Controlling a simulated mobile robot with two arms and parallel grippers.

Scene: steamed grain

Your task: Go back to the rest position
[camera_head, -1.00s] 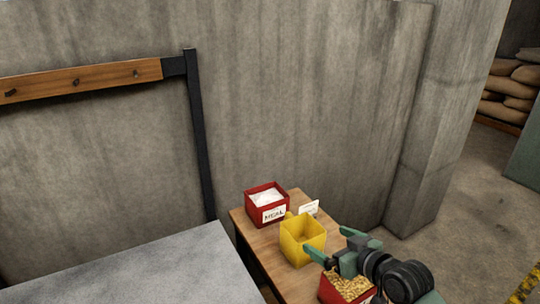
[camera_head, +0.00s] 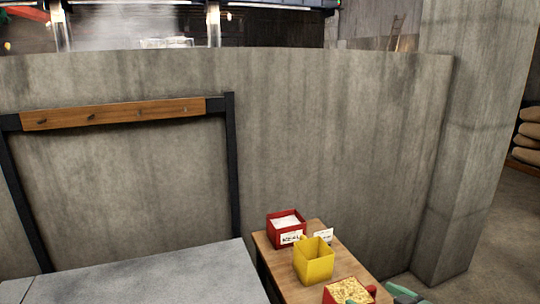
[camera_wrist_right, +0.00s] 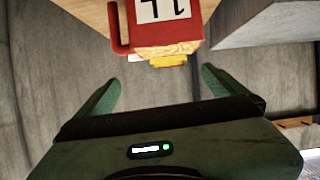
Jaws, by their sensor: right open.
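My right gripper (camera_head: 380,294) shows only as green fingertips at the bottom edge of the head view, beside the red box of grain (camera_head: 333,294). In the right wrist view my right gripper (camera_wrist_right: 157,88) is open, with nothing between its fingers. The red box of grain also shows there (camera_wrist_right: 184,33), beyond the fingertips and apart from them. My left gripper is in neither view.
A concrete wall (camera_head: 330,140) rises behind; bare floor (camera_head: 490,225) lies right.

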